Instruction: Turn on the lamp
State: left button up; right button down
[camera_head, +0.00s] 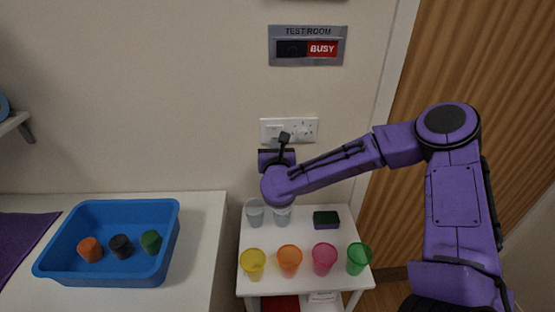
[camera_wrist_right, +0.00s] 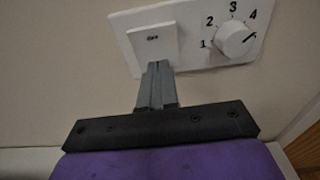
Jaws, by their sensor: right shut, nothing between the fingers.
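A white wall plate (camera_head: 307,129) with a switch and a dial is on the wall above the small white table. In the right wrist view, a square rocker switch (camera_wrist_right: 151,40) is at the left of the plate, and a round dial (camera_wrist_right: 234,40) with numbers around it is at the right. My right gripper (camera_wrist_right: 157,68) is shut and empty, its fingertips at the lower edge of the rocker switch; I cannot tell whether they touch it. In the head view my right wrist partly covers the plate's lower left. No lamp is visible. My left gripper is out of view.
A blue tray (camera_head: 110,272) with three coloured objects stands on the left counter. A "TEST ROOM BUSY" sign (camera_head: 307,45) hangs above the plate.

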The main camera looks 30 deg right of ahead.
jog(key=f+b+v, duration=0.2)
jog(key=b+v, duration=0.3)
jog(key=v, duration=0.8)
jog(key=shift+s+f+b, duration=0.3)
jog(key=shift+f, duration=0.05)
